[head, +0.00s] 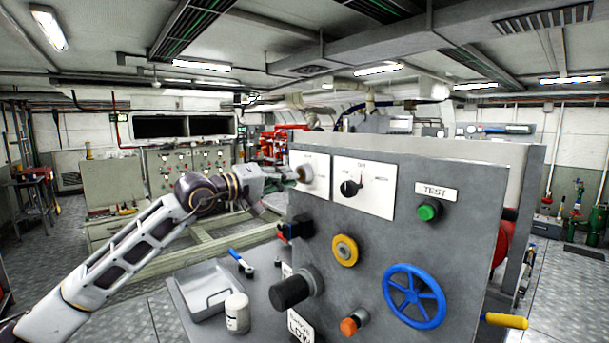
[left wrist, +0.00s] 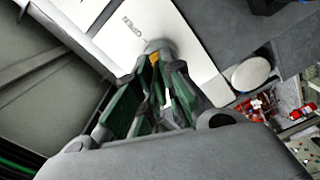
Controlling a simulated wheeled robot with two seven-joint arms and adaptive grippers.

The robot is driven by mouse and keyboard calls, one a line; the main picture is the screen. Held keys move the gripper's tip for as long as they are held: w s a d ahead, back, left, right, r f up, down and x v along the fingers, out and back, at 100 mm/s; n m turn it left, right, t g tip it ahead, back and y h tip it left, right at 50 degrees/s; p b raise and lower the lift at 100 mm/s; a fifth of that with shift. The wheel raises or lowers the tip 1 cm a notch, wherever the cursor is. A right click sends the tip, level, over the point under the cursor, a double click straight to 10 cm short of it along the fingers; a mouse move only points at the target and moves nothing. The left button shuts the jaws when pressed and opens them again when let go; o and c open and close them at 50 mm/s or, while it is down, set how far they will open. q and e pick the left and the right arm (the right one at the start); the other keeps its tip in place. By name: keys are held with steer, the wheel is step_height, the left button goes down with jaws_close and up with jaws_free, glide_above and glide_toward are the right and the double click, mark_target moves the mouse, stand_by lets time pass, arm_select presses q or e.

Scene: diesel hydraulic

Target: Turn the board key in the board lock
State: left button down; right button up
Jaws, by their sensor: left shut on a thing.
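The board lock (head: 307,173) is a round grey fitting on a white plate at the upper left of the grey panel (head: 440,150). My left gripper (head: 288,174) reaches it from the left, with its fingertips right at the lock. In the left wrist view the green-lined fingers (left wrist: 160,82) are closed around a small brass-coloured piece, the board key (left wrist: 154,59), at the face of the grey lock (left wrist: 158,46). Most of the key is hidden between the fingers, and its turn angle cannot be told. The white plate beside it reads "OPEN". My right gripper is not in view.
The panel also carries a black rotary knob (head: 350,188), a green button (head: 428,210), a yellow ring knob (head: 344,250), a blue handwheel (head: 414,296) and a black knob (head: 292,288). A grey tray (head: 206,278) and a white jar (head: 237,312) stand on the bench below my left arm.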

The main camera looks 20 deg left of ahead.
arm_select(q)
steer(key=m, duration=0.4)
steer(key=shift+m, duration=1.5)
steer(key=shift+f+m, duration=0.1)
steer(key=shift+m, duration=1.8)
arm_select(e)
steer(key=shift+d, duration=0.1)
arm_select(q)
steer(key=c, duration=1.7)
jaws_free()
steer(key=shift+o, duration=0.2)
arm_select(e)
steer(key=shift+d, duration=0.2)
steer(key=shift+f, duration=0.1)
